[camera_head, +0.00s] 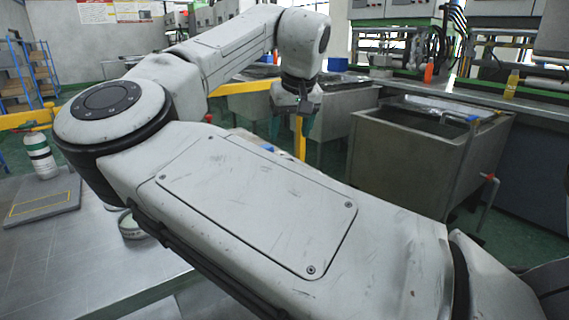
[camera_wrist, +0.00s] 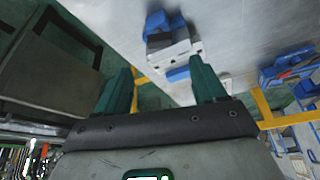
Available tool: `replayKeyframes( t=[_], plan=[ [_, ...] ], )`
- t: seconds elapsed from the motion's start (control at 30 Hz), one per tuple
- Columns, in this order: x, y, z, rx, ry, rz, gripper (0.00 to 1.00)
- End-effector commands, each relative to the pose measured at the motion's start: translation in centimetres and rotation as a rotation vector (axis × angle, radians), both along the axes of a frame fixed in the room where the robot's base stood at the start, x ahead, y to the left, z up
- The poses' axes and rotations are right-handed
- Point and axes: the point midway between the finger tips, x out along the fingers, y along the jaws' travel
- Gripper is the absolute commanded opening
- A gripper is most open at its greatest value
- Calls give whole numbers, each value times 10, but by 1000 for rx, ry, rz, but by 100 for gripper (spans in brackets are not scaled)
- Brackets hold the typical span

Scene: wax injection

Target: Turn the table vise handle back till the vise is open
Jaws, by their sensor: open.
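A blue and grey block-shaped thing, which looks like the table vise (camera_wrist: 172,42), sits at the edge of a pale metal table in the wrist view. Its handle cannot be made out clearly, and I cannot tell how far its jaws are apart. My gripper (camera_wrist: 162,84) has its two dark green fingers spread apart with nothing between them. The vise shows beyond the gap between the fingertips, apart from them. In the head view my gripper (camera_head: 304,112) hangs down from the arm, and my arm hides most of the table area behind it.
Metal tanks (camera_head: 418,150) stand at the right, with a bottle (camera_head: 511,84) on the bench behind. A metal table (camera_head: 60,262) at the left bears a white and green bottle (camera_head: 40,155).

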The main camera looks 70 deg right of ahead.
Motion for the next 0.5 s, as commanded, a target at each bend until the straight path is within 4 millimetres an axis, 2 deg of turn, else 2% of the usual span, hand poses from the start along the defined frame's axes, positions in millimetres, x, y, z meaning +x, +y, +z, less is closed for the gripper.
replayKeyframes(
  t=[0.03,0.3,0.5],
  plan=[
    [2,-2,-11,2,1,0,70],
    [14,-17,-56,2,-1,-1,70],
    [20,-23,-77,2,-1,-1,70]
  ],
)
